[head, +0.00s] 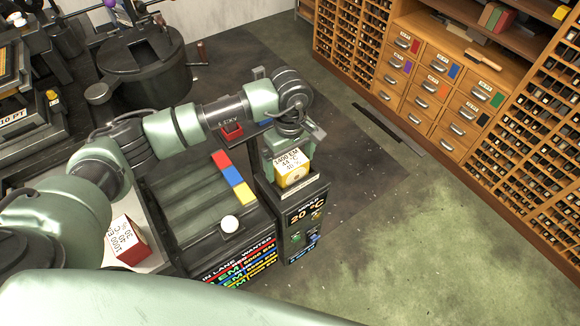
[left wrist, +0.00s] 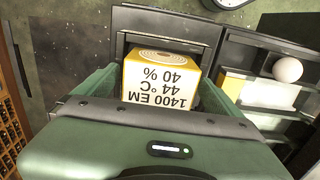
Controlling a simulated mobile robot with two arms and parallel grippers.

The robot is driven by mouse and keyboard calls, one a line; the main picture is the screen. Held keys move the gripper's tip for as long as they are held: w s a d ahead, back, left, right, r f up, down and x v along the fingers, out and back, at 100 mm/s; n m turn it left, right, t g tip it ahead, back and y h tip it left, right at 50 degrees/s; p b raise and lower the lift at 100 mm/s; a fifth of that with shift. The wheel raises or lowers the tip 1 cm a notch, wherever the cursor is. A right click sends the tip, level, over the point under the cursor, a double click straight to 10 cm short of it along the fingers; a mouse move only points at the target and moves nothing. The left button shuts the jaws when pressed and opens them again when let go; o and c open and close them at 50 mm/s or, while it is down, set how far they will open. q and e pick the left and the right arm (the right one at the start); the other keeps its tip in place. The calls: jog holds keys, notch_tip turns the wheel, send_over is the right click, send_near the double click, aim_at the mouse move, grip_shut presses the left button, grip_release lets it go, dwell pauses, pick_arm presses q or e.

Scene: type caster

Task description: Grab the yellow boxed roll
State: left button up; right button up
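The yellow boxed roll (head: 292,174) sits at the top of a dark stand marked "20 °C" in the head view. Its white label reads "1400 EM, 44 °C, 40 %". In the left wrist view the box (left wrist: 160,82) is between the green fingers of my left gripper (left wrist: 160,88), one on each side. I cannot tell whether the fingers press on it or stand slightly apart. In the head view the left gripper (head: 288,150) is above and behind the box, pointing down. My right gripper is not in view.
Left of the stand is a dark ribbed bench with red, blue and yellow blocks (head: 232,178) and a white ball (head: 229,223). A red box (head: 128,240) with a white label stands at the left. Wooden drawers (head: 440,90) line the back right; the floor between is open.

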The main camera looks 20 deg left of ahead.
pick_arm(q)
jog(key=c, duration=1.4)
jog(key=shift+o, duration=0.2)
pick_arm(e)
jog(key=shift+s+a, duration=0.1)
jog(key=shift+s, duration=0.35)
pick_arm(q)
jog(key=shift+r, duration=0.1)
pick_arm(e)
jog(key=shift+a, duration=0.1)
